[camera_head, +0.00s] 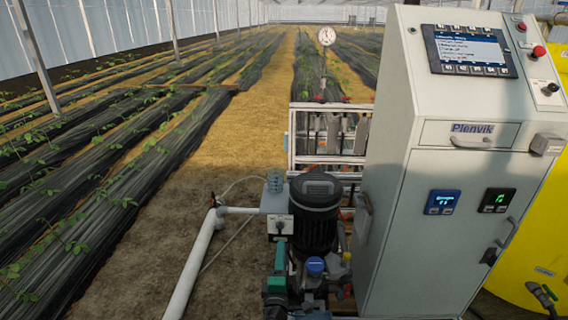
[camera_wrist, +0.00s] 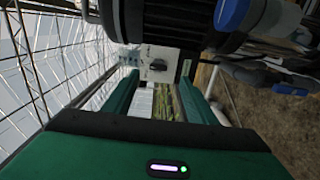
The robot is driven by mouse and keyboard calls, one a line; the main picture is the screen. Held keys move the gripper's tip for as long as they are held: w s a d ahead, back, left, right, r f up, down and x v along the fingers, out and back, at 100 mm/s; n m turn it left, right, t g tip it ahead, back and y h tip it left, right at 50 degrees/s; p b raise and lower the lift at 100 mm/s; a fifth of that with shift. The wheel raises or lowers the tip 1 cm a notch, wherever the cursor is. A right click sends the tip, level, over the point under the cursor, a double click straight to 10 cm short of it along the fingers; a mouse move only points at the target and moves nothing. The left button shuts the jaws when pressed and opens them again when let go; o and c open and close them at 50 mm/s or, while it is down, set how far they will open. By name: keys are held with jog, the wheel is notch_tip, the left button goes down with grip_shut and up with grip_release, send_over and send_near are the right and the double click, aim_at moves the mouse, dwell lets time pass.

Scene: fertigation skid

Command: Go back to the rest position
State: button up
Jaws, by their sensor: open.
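My gripper (camera_head: 279,254) is green and shows low in the head view, just in front of the black pump motor (camera_head: 315,215). In the wrist view my gripper (camera_wrist: 161,86) is open, its two green fingers apart with nothing held between them. A light grey switch box (camera_head: 278,203) with a dark knob (camera_head: 280,226) is just beyond the fingertips. The knob also shows in the wrist view (camera_wrist: 158,65), clear of the fingers. I cannot tell whether the fingertips touch the box.
The large grey control cabinet (camera_head: 415,190) stands close on the right, with a yellow tank (camera_head: 540,245) behind it. A white pipe (camera_head: 195,265) with a red-handled valve (camera_head: 214,200) runs on the left. A blue cap (camera_head: 315,266) sits below the motor. Open soil (camera_head: 120,285) lies left.

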jog(key=w+d+r+m+g+h, duration=0.1)
jog(key=d+r+m+g+h, duration=0.15)
jog(key=d, duration=0.45)
jog(key=w+d+r+m+g+h, duration=0.1)
jog(key=d+r+m+g+h, duration=0.1)
jog(key=d+r+m+h, duration=0.3)
jog(key=w+d+m+g+h, duration=0.1)
jog(key=w+d+m+g, duration=0.15)
jog(key=d, duration=0.55)
jog(key=s+d+r+m+g, duration=0.3)
jog(key=s+d+m+g, duration=0.1)
jog(key=d, duration=0.4)
jog(key=s+d+r+m+g, duration=0.3)
jog(key=s+d, duration=0.1)
jog(key=d, duration=0.5)
jog(key=s+d+r+m+g+y, duration=0.2)
jog(key=s+d+r+m, duration=0.15)
jog(key=s, duration=0.35)
jog(key=s+d+r+m+g+y, duration=0.2)
jog(key=s+d+r+g+y, duration=0.15)
jog(key=s, duration=0.35)
jog(key=s+r+y, duration=0.2)
jog(key=s+r, duration=0.1)
jog(key=s, duration=0.5)
jog(key=s+a+r+m+t+y, duration=0.1)
jog(key=s+r, duration=0.3)
jog(key=s, duration=0.5)
jog(key=shift+a+y, duration=0.2)
jog(key=shift+y, duration=0.4)
jog(key=shift+t, duration=0.25)
